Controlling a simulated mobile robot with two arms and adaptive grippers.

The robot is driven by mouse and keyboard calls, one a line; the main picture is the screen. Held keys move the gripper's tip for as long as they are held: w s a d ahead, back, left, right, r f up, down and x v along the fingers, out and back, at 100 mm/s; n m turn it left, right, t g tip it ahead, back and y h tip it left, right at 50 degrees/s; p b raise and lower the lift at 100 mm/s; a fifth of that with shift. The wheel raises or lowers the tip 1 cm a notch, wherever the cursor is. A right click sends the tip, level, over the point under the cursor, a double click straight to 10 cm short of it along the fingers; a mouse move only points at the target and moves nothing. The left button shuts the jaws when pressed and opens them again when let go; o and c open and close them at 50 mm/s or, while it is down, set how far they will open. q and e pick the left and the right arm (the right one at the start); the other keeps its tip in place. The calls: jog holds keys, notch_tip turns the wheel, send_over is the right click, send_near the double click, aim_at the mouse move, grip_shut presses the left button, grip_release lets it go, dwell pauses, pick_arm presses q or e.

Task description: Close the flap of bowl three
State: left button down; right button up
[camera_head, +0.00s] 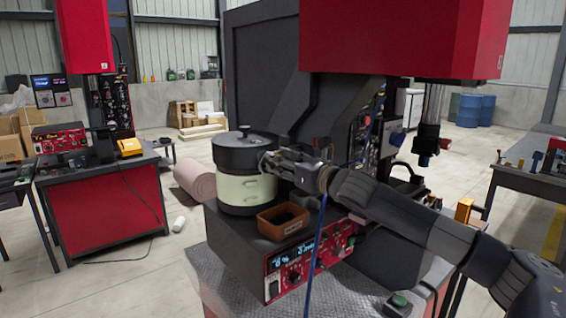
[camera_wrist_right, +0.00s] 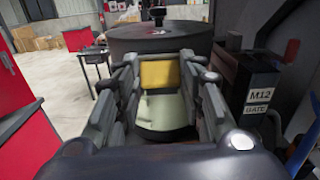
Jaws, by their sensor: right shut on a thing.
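The bowl feeder (camera_head: 240,188) has a cream body and a black lid (camera_head: 245,147), which is on top. It also shows ahead in the right wrist view (camera_wrist_right: 160,37). My right gripper (camera_head: 268,163) reaches from the right to the upper side of the feeder. In the wrist view its fingers (camera_wrist_right: 160,70) stand on either side of a yellow piece (camera_wrist_right: 160,75), which looks like the flap, and are shut on it. The fingers hide part of the flap, and its exact angle cannot be told. No number for the bowl is readable. My left gripper is not in view.
An orange-brown bin (camera_head: 283,221) with dark contents sits in front of the feeder, above a red control panel (camera_head: 300,268). A dark box labelled M12 GATE (camera_wrist_right: 261,95) stands close on the right in the wrist view. A red machine (camera_head: 400,40) overhangs behind.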

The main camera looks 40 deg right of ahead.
jog(key=shift+w+r, duration=0.1)
jog(key=w+r+g+p, duration=0.1)
jog(key=g+p, duration=0.1)
jog(key=p, duration=0.2)
jog(key=w+g+p, duration=0.1)
jog(key=g+p, duration=0.1)
jog(key=p, duration=0.2)
jog(key=r+g+p, duration=0.1)
jog(key=g+p, duration=0.1)
jog(key=p, duration=0.2)
jog(key=shift+w+a+r+g+p, duration=0.15)
jog(key=shift+w+r+g+p, duration=0.15)
jog(key=shift+w+g, duration=0.1)
jog(key=shift+w+f+g+p, duration=0.25)
jog(key=shift+g+p, duration=0.35)
jog(key=shift+p, duration=0.5)
jog(key=o, duration=1)
jog(key=shift+w, duration=0.1)
jog(key=shift+o, duration=0.2)
